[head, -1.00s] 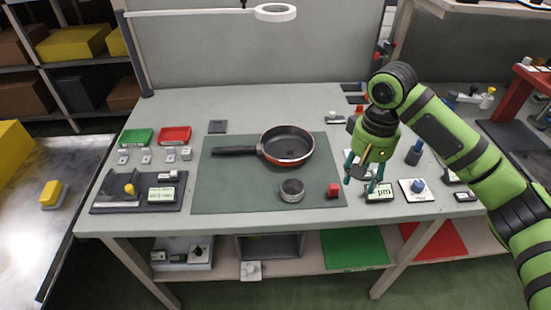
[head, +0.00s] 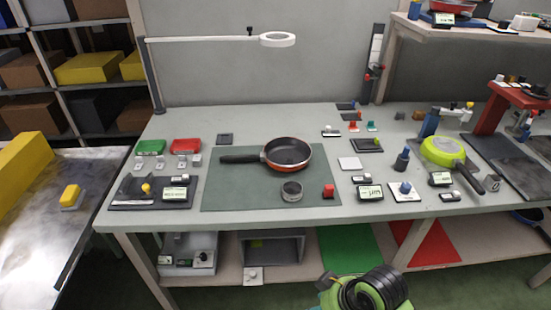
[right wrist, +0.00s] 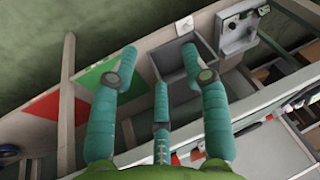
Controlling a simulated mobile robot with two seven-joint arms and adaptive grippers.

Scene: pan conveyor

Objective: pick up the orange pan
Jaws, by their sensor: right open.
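The orange pan (head: 289,154) lies upright on the green-grey mat (head: 225,190) on the workbench. Its dark inside faces up and its black handle points left. My right arm shows only as a green and black part at the bottom of the head view, in front of the bench; its fingers are out of that view. In the right wrist view my right gripper (right wrist: 158,78) has its teal fingers spread and empty, with the bench's lower shelf beyond them. The orange pan is not clearly visible there. My left gripper is not in view.
A lime-green pan (head: 442,150) is on the right. A ring lamp (head: 278,40) hangs above. Below, the shelf holds a grey bin (right wrist: 176,62).

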